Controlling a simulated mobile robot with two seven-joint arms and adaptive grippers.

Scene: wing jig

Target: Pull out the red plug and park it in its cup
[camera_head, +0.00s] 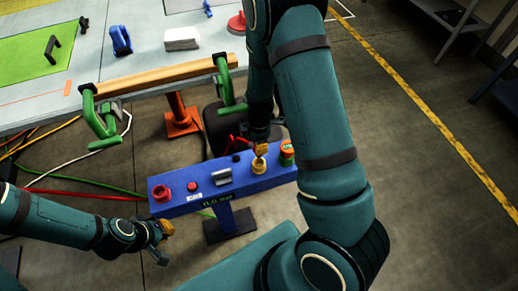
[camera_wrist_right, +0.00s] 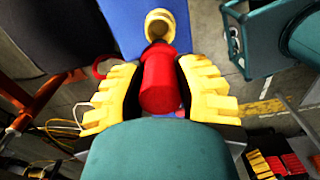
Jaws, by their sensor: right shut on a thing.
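The red plug (camera_wrist_right: 158,82) is a thick red cylinder between the yellow fingers of my right gripper (camera_wrist_right: 158,92), which is shut on it. In the right wrist view its far end meets or overlaps a yellow ring-shaped socket (camera_wrist_right: 158,22); I cannot tell whether it is still inside. In the head view my right gripper (camera_head: 260,148) is just above the yellow socket (camera_head: 258,166) on the blue panel (camera_head: 210,196), and hides the plug. A red round cup (camera_head: 162,192) is at the panel's left end. My left gripper (camera_head: 164,240) is open and empty below that end.
The panel also carries a red button (camera_head: 192,186), a grey handle (camera_head: 222,177) and a green-and-orange knob (camera_head: 287,152). A table with a wooden bar (camera_head: 155,76) and green clamps (camera_head: 100,122) stands behind. Loose cables cross the floor at left.

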